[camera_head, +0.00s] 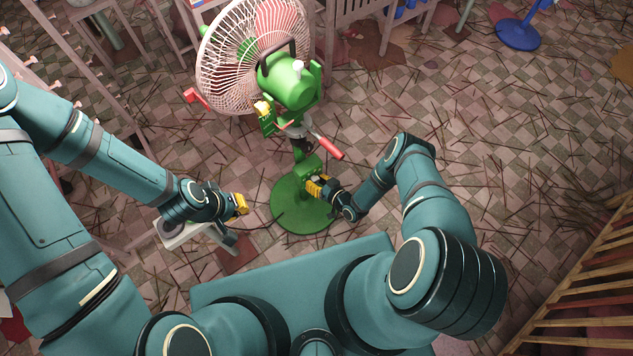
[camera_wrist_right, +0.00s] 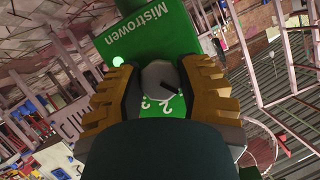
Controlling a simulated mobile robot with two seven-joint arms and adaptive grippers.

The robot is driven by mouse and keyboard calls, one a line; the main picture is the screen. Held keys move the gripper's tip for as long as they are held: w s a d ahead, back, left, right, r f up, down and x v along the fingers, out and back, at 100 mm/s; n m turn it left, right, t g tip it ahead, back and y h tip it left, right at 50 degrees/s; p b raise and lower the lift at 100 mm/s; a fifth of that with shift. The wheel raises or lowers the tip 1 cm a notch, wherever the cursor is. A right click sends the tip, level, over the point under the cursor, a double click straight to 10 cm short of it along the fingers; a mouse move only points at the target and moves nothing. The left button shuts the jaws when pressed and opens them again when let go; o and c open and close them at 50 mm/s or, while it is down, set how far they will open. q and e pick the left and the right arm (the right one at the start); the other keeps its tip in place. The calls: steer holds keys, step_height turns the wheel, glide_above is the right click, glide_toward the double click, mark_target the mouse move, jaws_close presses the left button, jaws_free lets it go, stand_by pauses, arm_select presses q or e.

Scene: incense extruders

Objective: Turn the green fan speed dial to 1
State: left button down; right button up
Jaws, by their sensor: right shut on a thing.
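A green fan (camera_head: 288,82) with a white cage stands on a round green base (camera_head: 290,214). Its green control box, marked "Mistrowen" (camera_wrist_right: 140,38), sits low on the stand. In the right wrist view, a grey round dial (camera_wrist_right: 158,76) with a dark pointer line lies on the box face, among white numbers. A "2" shows just below it; the other numbers are partly hidden. My right gripper (camera_head: 318,187) is shut on the dial, with a yellow finger on each side. My left gripper (camera_head: 240,204) is left of the fan base, apart from it; its finger gap is too small to judge.
A small white-topped stool (camera_head: 182,235) is under my left forearm. Wooden racks (camera_head: 75,75) stand at the left, and a slatted wooden frame (camera_head: 590,270) is at the lower right.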

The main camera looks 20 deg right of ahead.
steer(key=shift+w+r+m+y, duration=0.1)
steer(key=shift+m+y, duration=0.5)
steer(key=shift+m, duration=0.3)
steer(key=o, duration=1.2)
steer(key=shift+c, duration=0.2)
steer(key=v, duration=0.7)
steer(key=shift+d, duration=0.15)
